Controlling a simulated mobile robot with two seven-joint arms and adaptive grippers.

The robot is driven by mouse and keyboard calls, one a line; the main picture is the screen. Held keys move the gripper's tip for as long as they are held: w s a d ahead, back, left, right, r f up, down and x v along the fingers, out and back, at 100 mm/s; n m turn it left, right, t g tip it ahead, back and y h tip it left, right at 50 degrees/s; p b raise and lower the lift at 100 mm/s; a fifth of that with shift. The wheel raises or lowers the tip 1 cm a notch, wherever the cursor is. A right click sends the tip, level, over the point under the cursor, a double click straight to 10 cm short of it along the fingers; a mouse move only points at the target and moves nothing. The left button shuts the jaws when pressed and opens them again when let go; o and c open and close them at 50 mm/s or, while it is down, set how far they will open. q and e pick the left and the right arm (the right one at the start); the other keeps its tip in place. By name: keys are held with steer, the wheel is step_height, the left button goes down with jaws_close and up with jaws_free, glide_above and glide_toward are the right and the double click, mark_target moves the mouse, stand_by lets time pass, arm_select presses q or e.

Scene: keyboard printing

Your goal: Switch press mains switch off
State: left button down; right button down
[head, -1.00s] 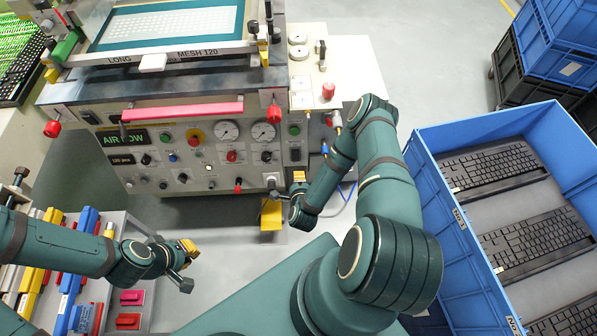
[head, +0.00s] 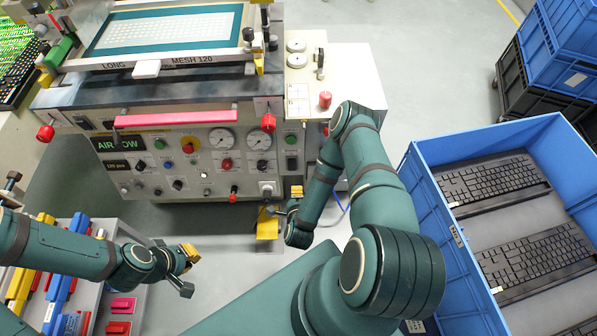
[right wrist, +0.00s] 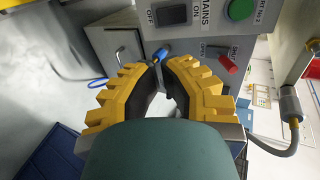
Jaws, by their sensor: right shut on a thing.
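The mains switch is a black rocker (head: 291,162) on the narrow right panel of the press, below a green button. In the right wrist view the rocker (right wrist: 171,15), beside the words MAINS, OFF and ON, is beyond and above my fingertips, apart from them. My right gripper (head: 296,193) is below the rocker in the head view. Its yellow fingers (right wrist: 166,68) are drawn together; what they are shut on is not clear. A blue lever or fitting (right wrist: 159,56) shows by the tips.
A red lever (right wrist: 228,64) sits near the mains switch. A yellow pedal (head: 267,226) is on the floor beside my right gripper. A blue crate (head: 407,190) of keyboards stands right. A tray (head: 138,312) with coloured blocks is at lower left.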

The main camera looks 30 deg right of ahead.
mark_target(295, 170)
stand_by(0.3)
steer(key=b+x, duration=0.4)
steer(key=x, duration=1)
steer(key=shift+a, duration=0.1)
